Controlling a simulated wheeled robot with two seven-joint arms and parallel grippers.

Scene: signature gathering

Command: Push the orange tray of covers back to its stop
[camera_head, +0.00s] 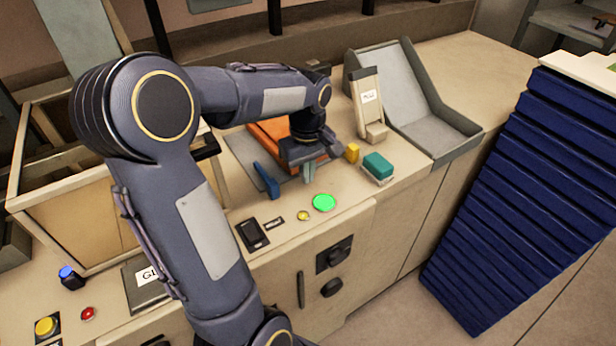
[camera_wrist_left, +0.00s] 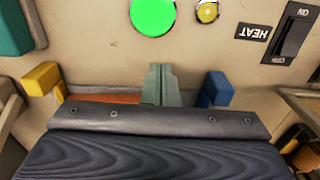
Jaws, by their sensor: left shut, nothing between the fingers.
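The orange tray (camera_head: 268,131) lies on a grey plate (camera_head: 243,152) on the counter, largely hidden under my left arm and hand. A strip of its orange near edge (camera_wrist_left: 108,98) shows beside my fingers in the left wrist view. My left gripper (camera_head: 309,173) points down at the tray's near side, with its greenish fingers (camera_wrist_left: 159,84) together and empty. I cannot tell whether they touch the tray. A blue block (camera_head: 266,180) and a yellow block (camera_head: 352,152) stand on either side of the gripper. The tray's far end and its stop are hidden. My right gripper is not in view.
A green round button (camera_head: 324,203) and a HEAT switch (camera_head: 252,233) lie in front. A teal block (camera_head: 378,167), an upright labelled holder (camera_head: 368,98) and a grey chute (camera_head: 405,85) stand right.

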